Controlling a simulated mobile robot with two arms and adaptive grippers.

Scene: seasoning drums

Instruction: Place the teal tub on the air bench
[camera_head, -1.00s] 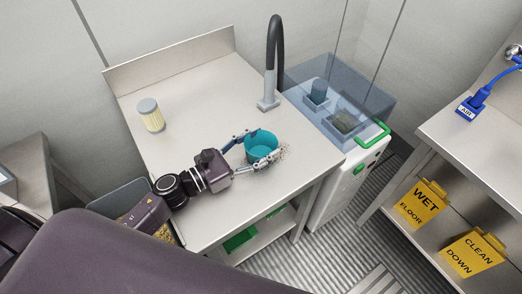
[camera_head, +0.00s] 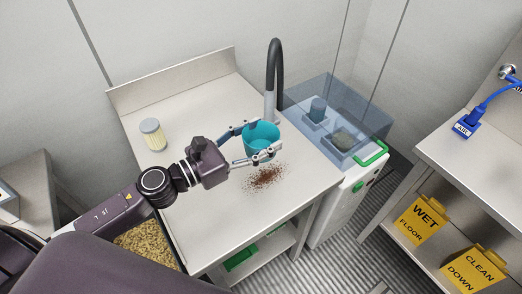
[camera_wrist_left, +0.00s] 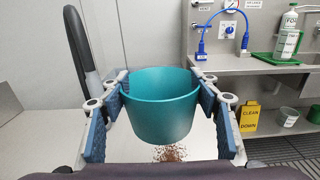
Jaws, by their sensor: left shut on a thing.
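The teal tub (camera_head: 260,136) is held upright in my left gripper (camera_head: 264,143), a little above the steel bench. In the left wrist view the tub (camera_wrist_left: 162,112) sits between the two blue-padded fingers, which press on its sides. The inside of the tub is mostly hidden. The air bench (camera_head: 455,148) is the steel bench at the right, with a blue hose and a blue AIR tag (camera_head: 462,129) on it. It also shows at the upper right in the left wrist view (camera_wrist_left: 265,70). My right gripper is not in view.
Brown-red powder (camera_head: 265,177) lies on the bench under the tub. A black tap (camera_head: 275,65) stands behind it. A clear blue box (camera_head: 335,110) on a white unit stands between the benches. A pale filter cylinder (camera_head: 152,135) stands left.

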